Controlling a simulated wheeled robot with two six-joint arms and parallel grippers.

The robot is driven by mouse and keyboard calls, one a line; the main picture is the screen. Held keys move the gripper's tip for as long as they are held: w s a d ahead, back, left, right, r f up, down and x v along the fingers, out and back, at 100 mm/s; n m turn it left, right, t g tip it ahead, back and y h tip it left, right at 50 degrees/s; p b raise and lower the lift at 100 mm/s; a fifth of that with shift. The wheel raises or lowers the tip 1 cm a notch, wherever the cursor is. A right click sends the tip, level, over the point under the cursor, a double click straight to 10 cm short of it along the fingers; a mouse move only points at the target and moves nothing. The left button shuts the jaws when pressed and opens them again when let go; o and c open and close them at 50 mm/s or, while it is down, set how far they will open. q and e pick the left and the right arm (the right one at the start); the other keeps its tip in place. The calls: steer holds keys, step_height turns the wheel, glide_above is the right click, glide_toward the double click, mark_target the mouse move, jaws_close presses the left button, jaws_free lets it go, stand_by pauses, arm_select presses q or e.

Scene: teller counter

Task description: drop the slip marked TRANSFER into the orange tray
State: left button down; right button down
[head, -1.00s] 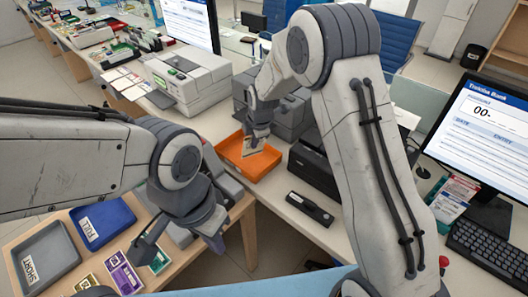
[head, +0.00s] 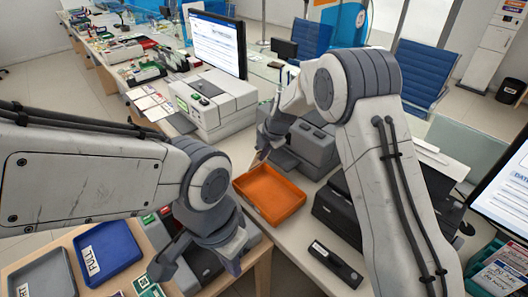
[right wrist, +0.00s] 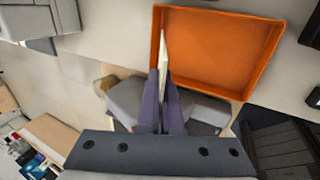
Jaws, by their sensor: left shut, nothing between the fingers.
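The orange tray (head: 271,196) lies on the counter, empty as far as I see; in the right wrist view (right wrist: 225,50) it fills the upper right. My right gripper (head: 260,150) is at the tray's far left side. In the right wrist view my right gripper (right wrist: 164,85) is shut on a pale slip (right wrist: 163,52), seen edge-on, reaching over the tray's left part. Its marking cannot be read. My left gripper (head: 160,266) is shut and empty, low in the head view, near the sorting trays.
A black stapler-like device (head: 335,264) lies right of the orange tray. Grey machines (head: 312,148) stand behind it.

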step_height(320, 180, down, 8)
steer(key=b, duration=0.6)
steer(key=shift+r+b, duration=0.25)
steer(key=shift+b, duration=0.05)
steer(key=c, duration=1)
jaws_free()
steer(key=shift+r, duration=0.1)
steer(key=shift+r+p, duration=1.45)
steer(key=shift+r, duration=2)
steer(key=shift+s, duration=0.1)
